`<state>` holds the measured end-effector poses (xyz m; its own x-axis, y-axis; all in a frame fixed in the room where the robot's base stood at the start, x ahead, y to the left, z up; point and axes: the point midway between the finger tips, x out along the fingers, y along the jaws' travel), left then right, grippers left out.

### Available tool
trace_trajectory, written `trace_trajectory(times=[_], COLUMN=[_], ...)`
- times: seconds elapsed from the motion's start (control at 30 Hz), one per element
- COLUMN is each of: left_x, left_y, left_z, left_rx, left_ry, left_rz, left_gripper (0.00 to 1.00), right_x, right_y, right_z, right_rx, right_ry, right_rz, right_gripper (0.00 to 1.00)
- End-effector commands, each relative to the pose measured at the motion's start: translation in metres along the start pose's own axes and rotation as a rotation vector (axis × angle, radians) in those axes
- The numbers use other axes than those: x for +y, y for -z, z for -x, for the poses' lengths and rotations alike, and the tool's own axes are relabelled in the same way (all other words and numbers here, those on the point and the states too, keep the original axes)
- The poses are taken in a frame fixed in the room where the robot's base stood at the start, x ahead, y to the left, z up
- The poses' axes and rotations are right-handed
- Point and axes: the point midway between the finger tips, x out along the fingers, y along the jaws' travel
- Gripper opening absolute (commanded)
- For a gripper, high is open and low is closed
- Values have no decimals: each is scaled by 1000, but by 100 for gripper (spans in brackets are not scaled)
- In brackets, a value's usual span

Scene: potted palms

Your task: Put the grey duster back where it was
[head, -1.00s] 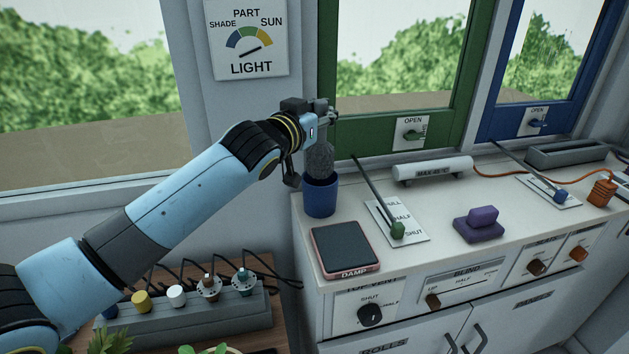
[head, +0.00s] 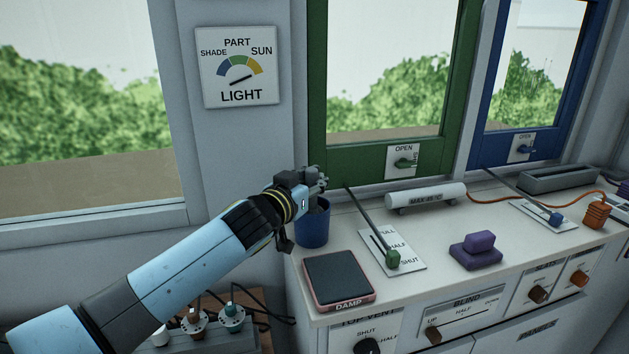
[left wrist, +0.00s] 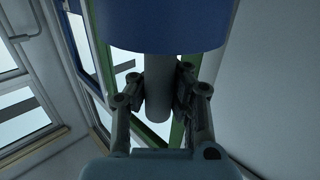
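The grey duster is hidden there by the cup and the gripper. In the left wrist view the duster's grey handle (left wrist: 158,92) sticks out of the blue cup (left wrist: 165,25), with its head out of sight inside. The fingers of my left gripper (left wrist: 160,98) lie close on both sides of the handle and look shut on it. My right gripper is not in view.
Near the cup are a dark pad marked DAMP (head: 338,278) and a lever with a green knob (head: 392,258). A purple block (head: 477,250) and a white heater tube (head: 426,199) lie farther right. The green window frame (head: 390,165) rises behind.

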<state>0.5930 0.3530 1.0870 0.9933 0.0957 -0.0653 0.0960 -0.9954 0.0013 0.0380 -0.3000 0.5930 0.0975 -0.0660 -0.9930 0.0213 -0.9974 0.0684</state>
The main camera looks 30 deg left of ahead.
Motion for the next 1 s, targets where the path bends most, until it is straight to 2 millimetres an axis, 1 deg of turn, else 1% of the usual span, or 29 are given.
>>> trace_trajectory(times=[0.03,0.1,0.2,0.43,0.53,0.57,0.67,0.9,1.0], left_x=[0,0,0,0,0,0,0,0,0], left_y=[0,0,0,0,5,4,0,-3,-2], left_z=[0,0,0,0,0,3,19,73,93], left_rx=[-1,-1,-1,-1,-1,-2,-3,-4,-3], left_ry=[0,1,1,1,1,0,0,-1,-2], left_rz=[0,0,0,0,0,0,-1,-2,-2], left_gripper=[11,20,31,31,31,31,31,31,31], right_x=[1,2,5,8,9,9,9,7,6], right_y=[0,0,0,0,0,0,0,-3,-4], right_z=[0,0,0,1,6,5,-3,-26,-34], right_rx=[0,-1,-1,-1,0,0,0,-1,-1], right_ry=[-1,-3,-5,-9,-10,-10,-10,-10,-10], right_rz=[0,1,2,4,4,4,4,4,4], right_gripper=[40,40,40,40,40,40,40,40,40])
